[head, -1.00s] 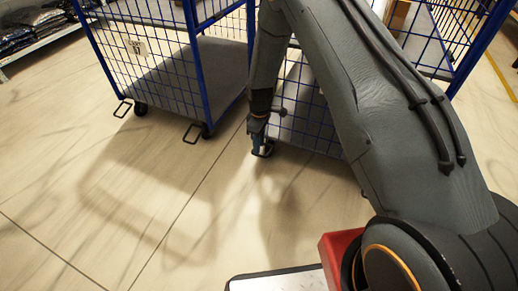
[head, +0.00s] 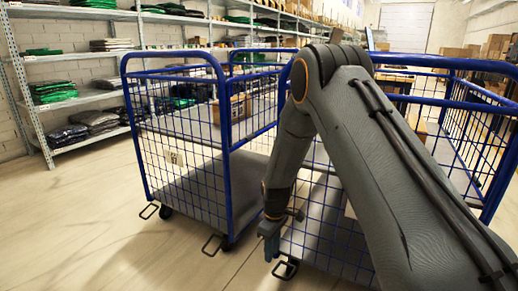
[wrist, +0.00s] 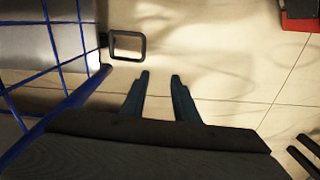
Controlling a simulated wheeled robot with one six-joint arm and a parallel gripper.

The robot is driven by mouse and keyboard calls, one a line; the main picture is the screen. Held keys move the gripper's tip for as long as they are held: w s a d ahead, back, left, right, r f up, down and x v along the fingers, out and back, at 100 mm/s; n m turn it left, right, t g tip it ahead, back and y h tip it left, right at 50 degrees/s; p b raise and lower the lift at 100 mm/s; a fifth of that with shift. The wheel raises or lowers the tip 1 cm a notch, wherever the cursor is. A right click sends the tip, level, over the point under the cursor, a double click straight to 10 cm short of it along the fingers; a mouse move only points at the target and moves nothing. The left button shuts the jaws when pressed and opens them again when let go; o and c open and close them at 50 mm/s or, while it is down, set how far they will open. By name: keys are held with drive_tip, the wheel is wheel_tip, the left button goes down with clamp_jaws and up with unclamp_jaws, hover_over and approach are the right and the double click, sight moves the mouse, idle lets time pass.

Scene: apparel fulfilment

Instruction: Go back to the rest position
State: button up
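My gripper (head: 270,238) hangs pointing down at the end of my folded arm, in front of the blue wire carts in the head view. In the wrist view, its two fingers (wrist: 159,82) stand apart with only bare floor between and beyond them. It is open and holds nothing. A blue cart (head: 228,190) with a grey base stands just behind and left of it. A second blue cart (head: 330,240) stands behind my arm and is partly hidden by it.
A cart's black foot loop (wrist: 127,45) and blue mesh lie close to my gripper on the left in the wrist view. Shelves (head: 85,93) with folded garments line the back left. Boxes (head: 495,46) stand at the far right. The floor at front left (head: 80,220) is clear.

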drive_tip(key=s+a+r+m, duration=0.1)
drive_tip(key=s+a+r, duration=0.3)
drive_tip(key=s+r, duration=0.4)
drive_tip(key=s+a+r+m, duration=0.1)
drive_tip(key=s+a+r, duration=0.4)
drive_tip(key=r, duration=0.6)
drive_tip(key=s+d+r+m, duration=0.1)
drive_tip(key=s+r, duration=0.2)
drive_tip(key=s, duration=0.5)
drive_tip(key=s+d+r+m+y, duration=0.1)
drive_tip(key=s+r, duration=0.2)
drive_tip(key=s, duration=0.5)
drive_tip(key=s+d+r+m, duration=0.1)
drive_tip(key=s+r, duration=0.2)
drive_tip(key=s, duration=0.4)
drive_tip(key=d+r+m+p, duration=0.3)
drive_tip(key=d+r+p, duration=0.7)
drive_tip(key=r+p, duration=0.3)
drive_tip(key=d+r+m+h+p, duration=0.1)
drive_tip(key=d+r+m+p, duration=0.2)
drive_tip(key=d+r+p, duration=0.7)
wheel_tip(320, 180, up, 3)
drive_tip(key=p, duration=0.9)
drive_tip(key=shift+s+r+m+p, duration=0.15)
drive_tip(key=shift+s+m+p, duration=0.15)
drive_tip(key=shift+d, duration=0.15)
